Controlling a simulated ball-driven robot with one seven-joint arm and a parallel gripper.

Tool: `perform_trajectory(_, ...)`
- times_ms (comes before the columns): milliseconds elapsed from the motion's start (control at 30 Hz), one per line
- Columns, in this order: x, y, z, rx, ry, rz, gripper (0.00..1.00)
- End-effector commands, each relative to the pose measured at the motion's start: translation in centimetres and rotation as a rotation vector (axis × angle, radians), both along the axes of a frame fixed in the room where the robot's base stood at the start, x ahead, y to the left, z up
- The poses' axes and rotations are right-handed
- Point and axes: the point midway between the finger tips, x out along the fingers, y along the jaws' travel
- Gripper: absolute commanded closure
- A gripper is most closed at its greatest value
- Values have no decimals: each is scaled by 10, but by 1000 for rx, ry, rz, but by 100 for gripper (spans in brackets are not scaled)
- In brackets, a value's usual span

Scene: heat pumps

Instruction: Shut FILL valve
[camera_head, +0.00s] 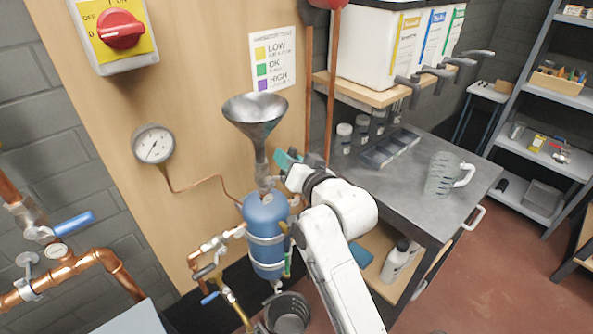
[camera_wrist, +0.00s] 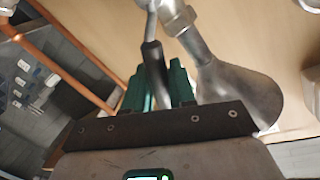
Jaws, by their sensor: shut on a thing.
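The metal funnel (camera_head: 255,115) stands upright above the blue tank (camera_head: 266,225); it also shows in the wrist view (camera_wrist: 240,90). A metal valve (camera_head: 263,180) sits on the stem between funnel and tank, partly hidden; I cannot read a FILL label on it. In the wrist view its lever has a dark grip (camera_wrist: 153,62) that runs down between my green fingers. My gripper (camera_head: 287,160) is right of the funnel stem and is shut on this lever. The fingertips' contact is partly hidden behind my gripper's dark plate.
A pressure gauge (camera_head: 154,144) and a red rotary switch (camera_head: 120,29) are on the wooden panel. Copper pipes with a blue-handled valve (camera_head: 75,223) are at left. A grey workbench (camera_head: 410,185) with a clear jug (camera_head: 441,175) stands at right. A bucket (camera_head: 287,314) is below the tank.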

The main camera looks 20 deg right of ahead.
Motion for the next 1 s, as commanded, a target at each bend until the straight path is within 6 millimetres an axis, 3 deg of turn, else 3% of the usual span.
perform_trajectory(200,14,-11,-5,200,63,-2,100)
perform_trajectory(1000,20,-36,-53,870,282,-4,100)
